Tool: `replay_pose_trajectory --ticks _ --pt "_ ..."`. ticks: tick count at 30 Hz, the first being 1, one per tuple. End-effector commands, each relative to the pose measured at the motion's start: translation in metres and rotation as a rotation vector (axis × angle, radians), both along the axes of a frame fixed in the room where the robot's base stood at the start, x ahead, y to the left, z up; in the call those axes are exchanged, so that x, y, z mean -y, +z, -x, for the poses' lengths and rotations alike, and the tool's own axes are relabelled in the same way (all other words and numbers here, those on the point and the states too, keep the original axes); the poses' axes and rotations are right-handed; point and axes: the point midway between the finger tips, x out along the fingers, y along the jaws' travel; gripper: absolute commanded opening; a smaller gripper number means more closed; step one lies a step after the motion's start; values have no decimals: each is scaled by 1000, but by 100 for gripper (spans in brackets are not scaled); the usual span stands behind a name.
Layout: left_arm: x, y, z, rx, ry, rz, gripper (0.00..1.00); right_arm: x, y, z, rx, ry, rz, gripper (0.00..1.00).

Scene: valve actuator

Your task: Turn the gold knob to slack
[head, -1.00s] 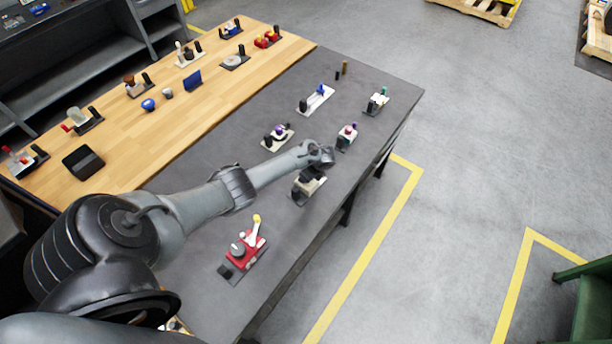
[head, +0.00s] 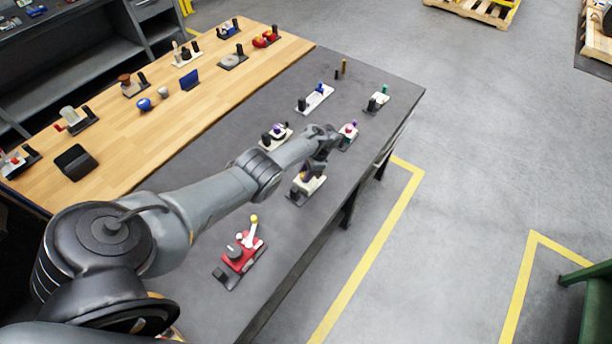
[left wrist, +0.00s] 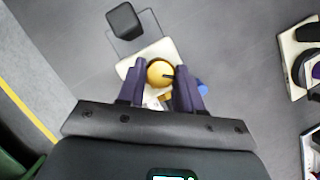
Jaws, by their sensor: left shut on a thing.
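The gold knob (left wrist: 160,73) is a round, ball-like knob with a dark mark on its right side, on a cream plate (left wrist: 143,60) in the left wrist view. My left gripper (left wrist: 159,70) has one purple-dark finger on each side of the knob and is shut on it. In the head view, my left gripper (head: 313,166) reaches down onto the same cream-and-dark device (head: 309,185), and the knob is mostly hidden by the fingers. A dark block (left wrist: 123,21) and a small blue part (left wrist: 203,87) sit by the plate. My right gripper is not in view.
A red device with a yellow-tipped lever (head: 243,252) stands nearer on the grey table (head: 215,150). A purple-topped device (head: 348,134) stands just beyond my gripper and another (head: 277,135) to its left. The table's right edge is close by.

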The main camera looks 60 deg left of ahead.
Motion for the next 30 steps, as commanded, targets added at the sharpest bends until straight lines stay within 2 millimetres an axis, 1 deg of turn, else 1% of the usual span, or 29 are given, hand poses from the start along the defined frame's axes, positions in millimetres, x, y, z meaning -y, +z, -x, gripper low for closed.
replay_pose_trajectory --ticks 1,3,12,18,30 --pt "0 -2 -1 2 36 2 4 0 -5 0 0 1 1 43" --pt "0 -2 0 1 85 1 4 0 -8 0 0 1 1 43" --pt "-1 -1 0 1 224 0 4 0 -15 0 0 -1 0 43" --pt "-2 -1 0 1 261 -1 4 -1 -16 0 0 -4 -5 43" --pt "-2 0 0 1 265 0 4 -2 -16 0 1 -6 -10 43"
